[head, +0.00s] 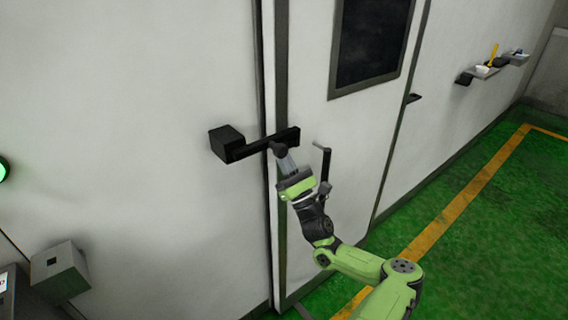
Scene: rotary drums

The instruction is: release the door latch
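The door latch (228,143) is a black box on the white wall left of the door. Its black bar (250,150) runs to the right across the door's edge. A dark round knob (279,150) shows at the bar. My gripper (284,158) points up at this knob, with its grey fingers at or just below it. I cannot tell whether they touch or grip it, since the fingertips are small and partly hidden. The white door (350,125) looks shut, with a dark window (370,42).
A dark upright door handle (326,167) stands just right of my gripper. A grey box (60,270) is at the lower left. Small wall shelves (487,71) with items are at the upper right. The green floor (480,230) on the right is clear.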

